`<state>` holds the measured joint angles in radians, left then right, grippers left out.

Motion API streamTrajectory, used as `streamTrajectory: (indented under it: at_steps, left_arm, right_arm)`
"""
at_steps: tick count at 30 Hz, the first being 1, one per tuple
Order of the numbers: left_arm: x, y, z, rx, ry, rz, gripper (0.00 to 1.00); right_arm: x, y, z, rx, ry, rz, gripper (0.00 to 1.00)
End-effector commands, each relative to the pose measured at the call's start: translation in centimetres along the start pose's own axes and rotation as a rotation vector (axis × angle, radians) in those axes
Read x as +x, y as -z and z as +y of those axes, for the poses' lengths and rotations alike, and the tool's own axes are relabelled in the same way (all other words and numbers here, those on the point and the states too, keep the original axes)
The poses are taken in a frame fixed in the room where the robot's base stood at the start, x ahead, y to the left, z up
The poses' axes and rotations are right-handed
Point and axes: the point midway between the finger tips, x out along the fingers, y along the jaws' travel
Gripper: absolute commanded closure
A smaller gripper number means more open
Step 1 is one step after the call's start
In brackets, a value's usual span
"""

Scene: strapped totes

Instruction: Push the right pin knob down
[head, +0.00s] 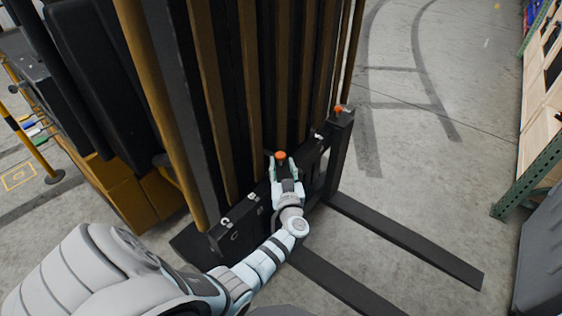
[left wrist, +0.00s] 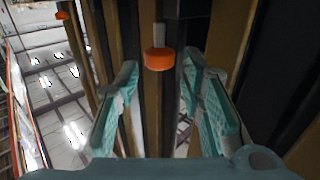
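Two orange pin knobs stand on a dark forklift carriage (head: 326,136). One knob (head: 281,155) is near its middle. The other knob (head: 338,108) sits at its right end in the head view. My left gripper (head: 284,167) is open, with its fingers either side of the middle knob. In the left wrist view that knob (left wrist: 158,60) shows between and beyond the spread fingers (left wrist: 162,90), on a grey pin. I cannot tell whether a finger touches it. The other knob (left wrist: 62,15) is at the upper left there. My right gripper is not in view.
Two dark forks (head: 410,240) reach out low over the floor. Mast bars (head: 205,80) rise right behind the carriage. Shelving with a green upright (head: 530,170) stands at the right. The concrete floor (head: 430,150) between is clear.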

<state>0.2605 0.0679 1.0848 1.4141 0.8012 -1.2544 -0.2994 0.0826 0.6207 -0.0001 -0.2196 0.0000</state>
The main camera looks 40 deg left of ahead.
Motion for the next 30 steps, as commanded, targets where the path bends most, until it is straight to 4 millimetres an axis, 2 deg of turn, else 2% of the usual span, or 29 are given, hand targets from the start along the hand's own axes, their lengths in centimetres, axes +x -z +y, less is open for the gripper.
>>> streamTrajectory:
  at_steps: [3,6,16,23,30]
  left_arm:
    - [2.1,-0.4,0.0,0.0,-0.001,0.001,0.64]
    - [3.0,-0.3,0.0,0.0,-0.001,0.0,0.64]
    - [3.5,-0.1,0.0,0.0,-0.001,0.0,0.64]
    - [3.5,-0.1,0.0,0.0,-0.001,-0.001,1.0]
    - [3.5,-0.4,0.0,0.001,-0.002,-0.001,1.0]
  right_arm:
    - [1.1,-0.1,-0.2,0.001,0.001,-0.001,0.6]
    - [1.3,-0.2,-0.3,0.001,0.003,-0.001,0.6]
    - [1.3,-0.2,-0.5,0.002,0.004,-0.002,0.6]
    - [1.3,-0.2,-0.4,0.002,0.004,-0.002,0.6]
    - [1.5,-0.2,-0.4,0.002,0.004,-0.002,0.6]
